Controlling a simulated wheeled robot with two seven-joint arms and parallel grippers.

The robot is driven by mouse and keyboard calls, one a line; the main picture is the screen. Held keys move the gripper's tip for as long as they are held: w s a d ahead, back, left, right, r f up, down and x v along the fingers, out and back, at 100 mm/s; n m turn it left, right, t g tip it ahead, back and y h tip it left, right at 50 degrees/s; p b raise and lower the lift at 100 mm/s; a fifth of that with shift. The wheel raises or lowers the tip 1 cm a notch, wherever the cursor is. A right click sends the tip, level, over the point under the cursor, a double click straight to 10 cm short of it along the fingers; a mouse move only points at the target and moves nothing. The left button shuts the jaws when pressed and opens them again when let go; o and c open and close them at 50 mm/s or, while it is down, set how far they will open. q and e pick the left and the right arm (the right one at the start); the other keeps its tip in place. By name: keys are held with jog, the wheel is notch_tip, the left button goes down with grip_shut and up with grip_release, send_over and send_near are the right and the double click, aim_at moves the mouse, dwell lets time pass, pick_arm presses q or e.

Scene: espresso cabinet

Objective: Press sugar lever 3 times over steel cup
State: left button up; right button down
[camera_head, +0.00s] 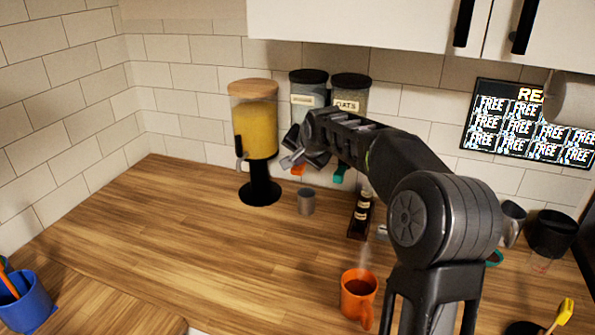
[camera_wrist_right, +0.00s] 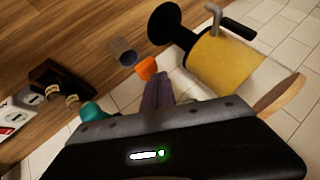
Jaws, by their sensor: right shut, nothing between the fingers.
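The steel cup (camera_head: 306,201) stands upright on the wooden counter, and it shows in the wrist view (camera_wrist_right: 123,52). Above it, the left wall dispenser (camera_head: 309,88), with a hard-to-read label, has an orange lever (camera_head: 298,170); the lever also shows in the wrist view (camera_wrist_right: 146,67). My right gripper (camera_head: 291,160) is shut and empty close to the orange lever; whether it touches is unclear. In the wrist view its fingers (camera_wrist_right: 160,82) lie beside the orange lever. My arm hides part of the dispensers. My left gripper is out of view.
The OATS dispenser (camera_head: 350,92) with a teal lever (camera_head: 339,173) is to the right. A yellow-filled dispenser (camera_head: 256,135) stands left of the cup. A dark labelled box (camera_head: 358,222) and an orange mug (camera_head: 358,296) are nearer. The left counter is mostly clear.

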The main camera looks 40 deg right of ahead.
aim_at(299, 170)
jog(key=shift+f+b, duration=1.1)
jog(key=shift+f, duration=0.15)
dwell(1.2)
jog(key=shift+r, duration=0.15)
jog(key=shift+r+p, duration=1.05)
jog(key=shift+r, duration=0.55)
jog(key=shift+r+p, duration=1.75)
jog(key=shift+r, duration=0.7)
